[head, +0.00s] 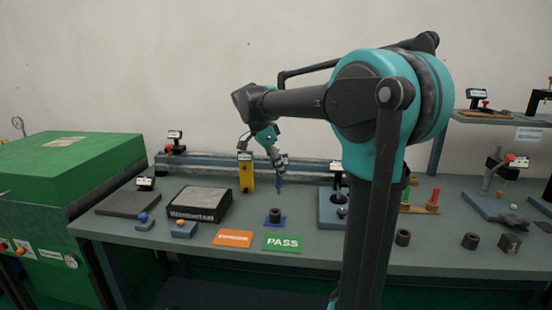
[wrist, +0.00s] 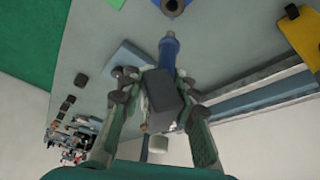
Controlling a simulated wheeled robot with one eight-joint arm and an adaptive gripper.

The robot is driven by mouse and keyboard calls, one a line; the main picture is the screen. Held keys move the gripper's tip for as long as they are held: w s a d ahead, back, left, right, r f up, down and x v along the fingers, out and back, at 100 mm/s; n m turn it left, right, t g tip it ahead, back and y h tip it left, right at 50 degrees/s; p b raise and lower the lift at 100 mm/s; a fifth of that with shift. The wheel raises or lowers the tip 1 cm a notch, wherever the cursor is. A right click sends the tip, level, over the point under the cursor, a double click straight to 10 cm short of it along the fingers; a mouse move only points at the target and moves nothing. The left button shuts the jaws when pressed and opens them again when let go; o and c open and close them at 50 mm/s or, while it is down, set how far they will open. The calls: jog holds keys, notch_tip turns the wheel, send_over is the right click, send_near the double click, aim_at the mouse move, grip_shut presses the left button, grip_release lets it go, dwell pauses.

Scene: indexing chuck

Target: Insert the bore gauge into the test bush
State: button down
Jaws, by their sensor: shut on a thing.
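My gripper (head: 277,163) is shut on the bore gauge, above the bench near the middle. The gauge's blue stem (head: 279,183) hangs below the fingers, roughly upright. In the wrist view my gripper's fingers (wrist: 155,95) clasp the gauge's dark body (wrist: 163,91), and its blue stem (wrist: 169,48) points toward the test bush. The test bush (head: 275,215) is a short dark cylinder standing on a blue base. Its open bore also shows at the top edge of the wrist view (wrist: 172,6). The stem's lower end appears above the bush and apart from it.
A green PASS plate (head: 283,243) and an orange plate (head: 233,238) lie in front of the bush. A black block (head: 200,204) stands left, a yellow stand (head: 246,174) behind. A grey fixture (head: 331,210) is right. A long rail (head: 215,162) runs along the back.

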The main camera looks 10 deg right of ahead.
aim_at(277, 187)
jog(key=shift+s+a+f, duration=0.25)
jog(key=shift+s+a, duration=0.2)
jog(key=shift+a, duration=0.35)
jog(key=shift+d+f, duration=0.1)
jog(key=shift+f, duration=2.3)
jog(key=shift+f, duration=2.1)
dwell(1.5)
dwell(1.0)
jog(key=c, duration=1.1)
grip_release()
